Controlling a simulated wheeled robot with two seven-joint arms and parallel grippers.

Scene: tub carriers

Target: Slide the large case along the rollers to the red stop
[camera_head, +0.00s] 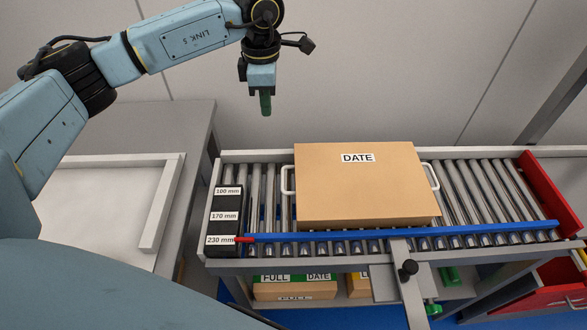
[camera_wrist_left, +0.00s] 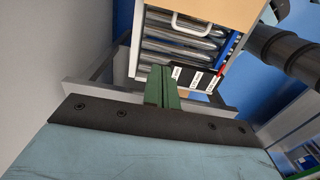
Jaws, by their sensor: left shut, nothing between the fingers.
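The large tan case (camera_head: 350,192), labelled DATE, lies on the rollers (camera_head: 490,197) near the middle of the conveyor. It has a white handle on each side. The red stop (camera_head: 552,193) stands at the right end, with bare rollers between it and the case. My left gripper (camera_head: 265,102) is shut and empty, raised above and behind the left part of the conveyor, apart from the case. In the left wrist view its green fingers (camera_wrist_left: 162,87) are together, and a white handle (camera_wrist_left: 192,25) of the case shows beyond them. My right gripper is in neither view.
A black block (camera_head: 224,227) marked 100, 170 and 230 mm sits at the conveyor's left end. A blue rail (camera_head: 400,232) with a red tip runs along the front edge. A table with a white frame (camera_head: 160,205) is at left. Boxes (camera_head: 295,288) sit below.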

